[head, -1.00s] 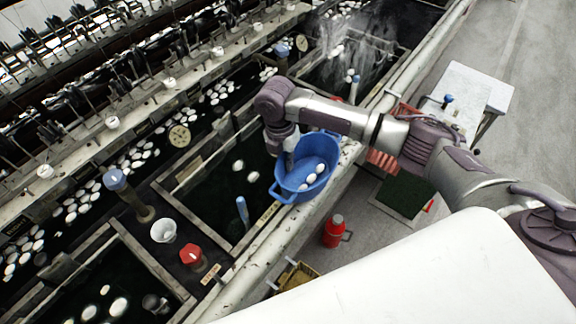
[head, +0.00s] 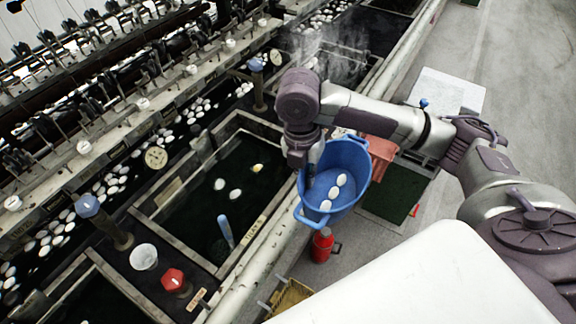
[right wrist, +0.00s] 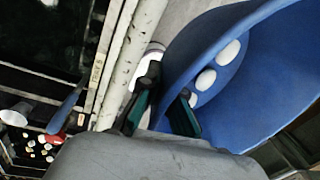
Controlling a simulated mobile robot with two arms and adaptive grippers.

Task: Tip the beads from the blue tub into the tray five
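The blue tub (head: 352,158) hangs from my right gripper (head: 309,180), beside the basin ledge. Several white oval pieces (head: 333,192) lie in its bottom; I see no smaller beads. In the right wrist view the gripper (right wrist: 163,108) has its two fingers on either side of the tub's rim, and the tub (right wrist: 190,52) fills the right. The tub is slightly tilted. My left gripper is not in view.
A pale ledge (head: 262,262) runs between the trays and the aisle. A red flask (head: 322,245) stands on the floor below the tub. A blue-capped post (head: 88,207), a white cup (head: 143,256) and a red knob (head: 173,279) stand left of the ledge.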

